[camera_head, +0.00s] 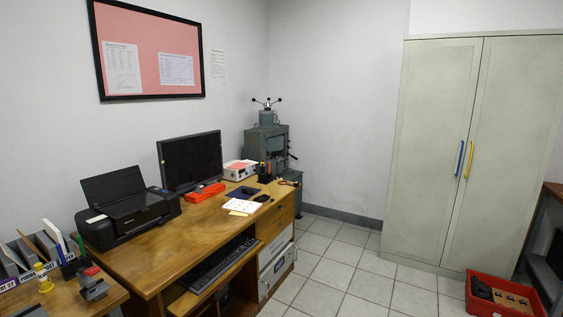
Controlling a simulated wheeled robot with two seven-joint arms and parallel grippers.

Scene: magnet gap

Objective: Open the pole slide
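A grey-green machine (258,141) stands in the far corner, behind the right end of the wooden desk. A spoked handle with dark knobs (266,102) tops it, and a small lever (292,156) sticks out on its right side. It is small in the picture, and I cannot single out a pole slide on it or tell its position. Neither of my grippers is in view.
The wooden desk (180,240) runs along the left wall with a printer (130,212), a monitor (190,160) and small items. A tall cabinet (430,150) is shut at right. A red crate (480,306) sits before it. The tiled floor (345,270) between is clear.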

